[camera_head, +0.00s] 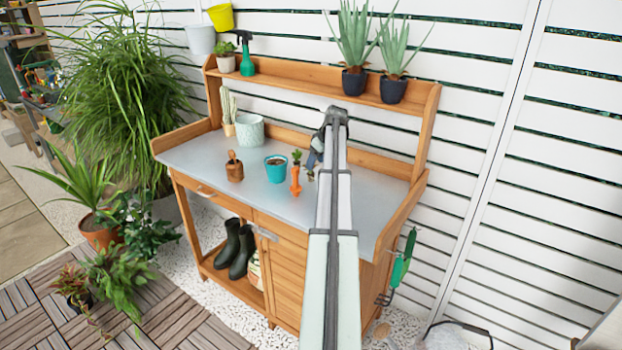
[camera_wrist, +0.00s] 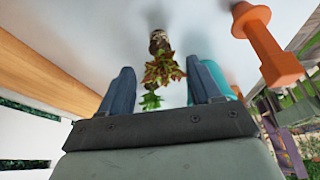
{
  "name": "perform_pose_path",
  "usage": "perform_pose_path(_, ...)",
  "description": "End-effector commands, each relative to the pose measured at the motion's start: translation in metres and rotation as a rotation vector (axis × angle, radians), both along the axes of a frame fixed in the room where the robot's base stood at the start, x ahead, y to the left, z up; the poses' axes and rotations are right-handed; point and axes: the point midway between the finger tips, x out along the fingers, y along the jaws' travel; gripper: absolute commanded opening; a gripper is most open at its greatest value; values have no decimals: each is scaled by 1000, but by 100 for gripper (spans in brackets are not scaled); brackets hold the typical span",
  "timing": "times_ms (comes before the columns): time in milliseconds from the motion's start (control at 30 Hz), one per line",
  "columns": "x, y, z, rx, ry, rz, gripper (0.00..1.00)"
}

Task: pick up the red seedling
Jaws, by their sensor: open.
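My gripper is open and empty. In the head view, my gripper (camera_head: 316,158) is low over the bench top, right of the orange tool, and my arm hides part of that area. I cannot tell whether the fingertips are level with the plug.
An upright orange tool (camera_head: 295,181) and a teal pot of soil (camera_head: 276,171) stand close to the left in the head view. The bench top (camera_head: 250,197) is clear in front.

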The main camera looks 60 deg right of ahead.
Motion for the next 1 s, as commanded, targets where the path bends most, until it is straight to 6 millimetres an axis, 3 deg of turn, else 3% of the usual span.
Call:
perform_pose_path(267,5,0,-14,-1,0,0,63)
perform_pose_path(600,19,0,-52,0,1,1,63)
perform_pose_path(833,20,0,-53,-1,0,1,63)
perform_pose_path(1000,20,0,-53,-1,0,1,48)
